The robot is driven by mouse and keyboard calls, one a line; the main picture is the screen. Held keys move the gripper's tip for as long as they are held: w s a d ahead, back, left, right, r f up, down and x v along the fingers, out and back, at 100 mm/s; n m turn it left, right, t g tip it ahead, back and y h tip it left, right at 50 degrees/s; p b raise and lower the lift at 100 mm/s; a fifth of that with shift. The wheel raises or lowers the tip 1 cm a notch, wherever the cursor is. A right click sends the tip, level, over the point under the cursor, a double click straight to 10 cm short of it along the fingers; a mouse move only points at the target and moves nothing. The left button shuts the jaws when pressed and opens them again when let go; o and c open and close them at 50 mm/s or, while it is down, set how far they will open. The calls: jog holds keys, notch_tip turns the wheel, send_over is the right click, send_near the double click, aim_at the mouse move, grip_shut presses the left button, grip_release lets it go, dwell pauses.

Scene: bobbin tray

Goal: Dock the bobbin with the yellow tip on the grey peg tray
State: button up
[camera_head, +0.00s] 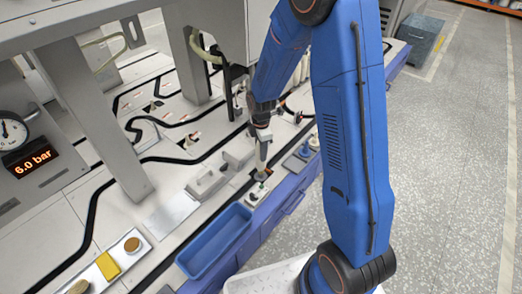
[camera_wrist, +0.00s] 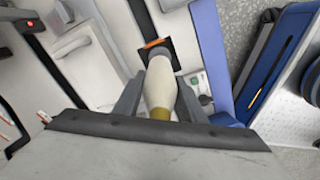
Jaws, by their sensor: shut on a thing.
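My gripper (camera_wrist: 158,100) is shut on a cream bobbin (camera_wrist: 160,80), whose yellow tip (camera_wrist: 159,114) lies on the palm side between the fingers. In the head view my gripper (camera_head: 262,136) points down and the bobbin (camera_head: 262,156) hangs nearly upright below it. The bobbin's far end is over or at a small dark plate with an orange mark (camera_wrist: 155,44); I cannot tell whether they touch. A grey tray (camera_head: 291,163) with a blue upright piece stands to the right in the head view; I cannot be sure it is the peg tray.
A small white block with a dark knob (camera_head: 256,194) stands just in front of the bobbin. A long blue bin (camera_head: 214,240) lies at the bench's front edge. Grey blocks (camera_head: 207,181) are to the left. A machine frame post (camera_head: 110,130) rises further left.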

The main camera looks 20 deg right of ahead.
jog(key=shift+f, duration=0.15)
jog(key=o, duration=0.9)
jog(key=shift+c, duration=0.2)
jog(key=shift+r, duration=5.5)
